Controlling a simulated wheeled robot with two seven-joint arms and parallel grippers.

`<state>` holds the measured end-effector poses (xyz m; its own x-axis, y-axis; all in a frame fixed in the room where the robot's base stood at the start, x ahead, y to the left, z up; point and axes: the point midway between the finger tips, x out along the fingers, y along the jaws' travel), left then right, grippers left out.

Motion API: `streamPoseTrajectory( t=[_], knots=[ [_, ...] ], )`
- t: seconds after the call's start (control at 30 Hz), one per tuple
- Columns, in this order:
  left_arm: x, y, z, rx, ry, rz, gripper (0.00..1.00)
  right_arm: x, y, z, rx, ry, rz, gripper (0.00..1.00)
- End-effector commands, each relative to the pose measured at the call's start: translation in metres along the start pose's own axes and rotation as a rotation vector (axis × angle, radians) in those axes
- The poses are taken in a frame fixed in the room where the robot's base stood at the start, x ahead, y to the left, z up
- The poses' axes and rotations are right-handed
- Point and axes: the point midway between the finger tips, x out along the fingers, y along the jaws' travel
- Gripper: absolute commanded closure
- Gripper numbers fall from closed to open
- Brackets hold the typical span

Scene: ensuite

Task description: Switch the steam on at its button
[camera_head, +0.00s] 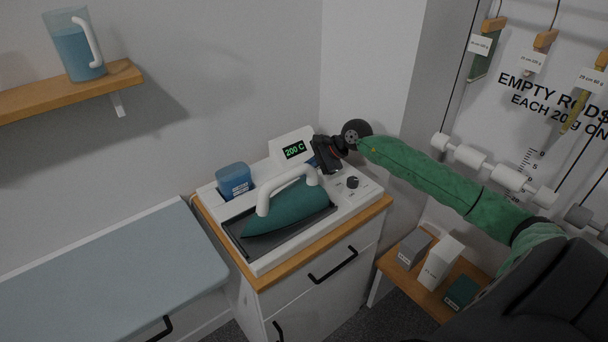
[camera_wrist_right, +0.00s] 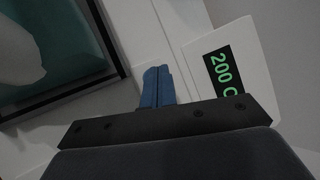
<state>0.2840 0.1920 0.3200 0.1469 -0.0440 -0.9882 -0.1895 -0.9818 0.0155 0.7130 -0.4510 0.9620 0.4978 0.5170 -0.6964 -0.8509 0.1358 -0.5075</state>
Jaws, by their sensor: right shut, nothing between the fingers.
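The white steam iron station (camera_head: 262,258) stands on a wood-topped cabinet. A teal iron (camera_head: 290,208) with a white handle rests on its dark plate. The display (camera_head: 294,150) at the back reads 200 C, and it also shows in the right wrist view (camera_wrist_right: 225,72). A dark knob (camera_head: 352,182) sits on the right part of the panel. I cannot make out the steam button; my gripper may cover it. My right gripper (camera_head: 323,166) is beside the display, over the station's back; its blue fingers (camera_wrist_right: 157,87) are shut and empty. My left gripper is out of view.
A blue water tank (camera_head: 233,179) sits at the station's back left. An ironing board (camera_head: 110,270) lies to the left. A jug (camera_head: 74,50) stands on a wall shelf. Boxes (camera_head: 441,262) stand on a low shelf at the right, below a rail with white rollers (camera_head: 508,178).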

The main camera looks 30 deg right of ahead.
Motion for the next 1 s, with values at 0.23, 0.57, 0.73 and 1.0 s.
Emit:
streamPoseTrajectory(
  t=[0.23, 0.57, 0.73, 1.0],
  knots=[
    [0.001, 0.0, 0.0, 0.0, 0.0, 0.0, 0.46, 0.001, 0.001, 0.0, 0.0, 0.0, 0.001, 1.0],
    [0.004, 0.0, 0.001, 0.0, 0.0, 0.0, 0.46, -0.008, -0.006, 0.005, 0.0, 0.001, 0.001, 1.0],
    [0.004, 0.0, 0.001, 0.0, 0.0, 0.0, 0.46, -0.012, -0.008, 0.008, 0.0, 0.001, 0.001, 1.0],
    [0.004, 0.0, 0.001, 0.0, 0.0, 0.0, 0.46, -0.013, -0.009, 0.009, 0.0, 0.001, 0.001, 1.0]
  ],
)
